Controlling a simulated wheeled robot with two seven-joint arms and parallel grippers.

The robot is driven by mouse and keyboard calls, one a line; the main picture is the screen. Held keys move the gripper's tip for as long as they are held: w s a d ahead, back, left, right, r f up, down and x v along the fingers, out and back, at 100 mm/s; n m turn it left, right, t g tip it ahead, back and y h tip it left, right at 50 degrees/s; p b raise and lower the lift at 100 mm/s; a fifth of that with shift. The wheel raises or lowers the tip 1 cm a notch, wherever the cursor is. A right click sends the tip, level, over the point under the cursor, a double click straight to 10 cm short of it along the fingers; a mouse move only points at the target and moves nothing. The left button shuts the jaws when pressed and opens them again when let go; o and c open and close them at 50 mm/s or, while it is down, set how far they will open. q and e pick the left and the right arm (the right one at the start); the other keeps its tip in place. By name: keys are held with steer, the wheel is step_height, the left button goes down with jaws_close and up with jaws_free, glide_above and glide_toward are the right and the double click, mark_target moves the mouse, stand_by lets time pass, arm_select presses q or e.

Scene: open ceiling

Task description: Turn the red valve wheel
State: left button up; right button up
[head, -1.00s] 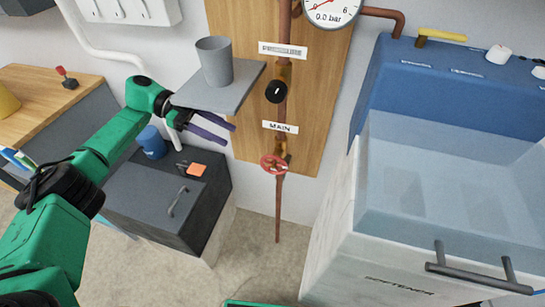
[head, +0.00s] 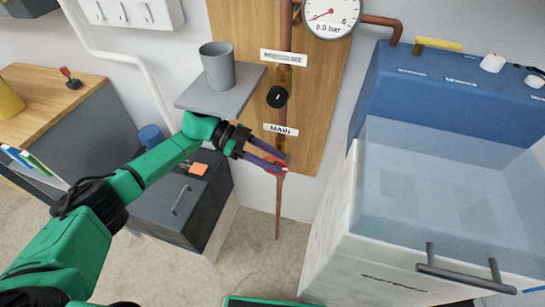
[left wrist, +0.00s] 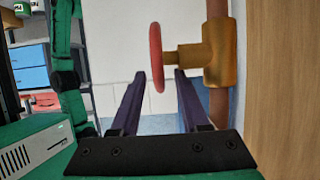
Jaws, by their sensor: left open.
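The red valve wheel sits low on the copper pipe, just under the MAIN label. In the head view its red rim (head: 283,171) is largely hidden behind my left gripper (head: 279,160). In the left wrist view the wheel (left wrist: 156,57) is seen edge-on, joined by a brass stem to the brass valve body (left wrist: 217,52). My open left gripper (left wrist: 159,76) has one purple finger on each side of the wheel's lower rim in that picture. I see no grip on it, and cannot tell whether a finger touches it. My right gripper is not in view.
A grey shelf (head: 240,96) with a grey cup (head: 217,66) juts out above my left wrist. A black knob (head: 277,96) and a pressure gauge (head: 330,14) are higher on the pipe. A blue-topped softener cabinet (head: 440,90) stands to the right, a dark cabinet (head: 170,205) below left.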

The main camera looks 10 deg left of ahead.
arm_select(q)
jaws_close()
steer(key=f+h+b, duration=0.1)
steer(key=b, duration=0.2)
steer(key=f+h+b, duration=0.1)
steer(key=h+b, duration=0.1)
steer(key=b, duration=0.1)
steer(key=shift+w+a+g, duration=0.1)
steer(key=shift+a+g, duration=0.2)
steer(key=shift+a, duration=0.1)
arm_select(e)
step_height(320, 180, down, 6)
arm_select(q)
steer(key=shift+a+r+h+b, duration=0.25)
steer(key=shift+r+h+b, duration=0.35)
steer(key=shift+h+b, duration=0.5)
steer(key=shift+r, duration=0.15)
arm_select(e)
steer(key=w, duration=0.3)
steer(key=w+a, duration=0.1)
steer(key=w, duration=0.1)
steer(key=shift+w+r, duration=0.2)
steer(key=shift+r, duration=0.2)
arm_select(q)
jaws_free()
steer(key=shift+a, duration=0.15)
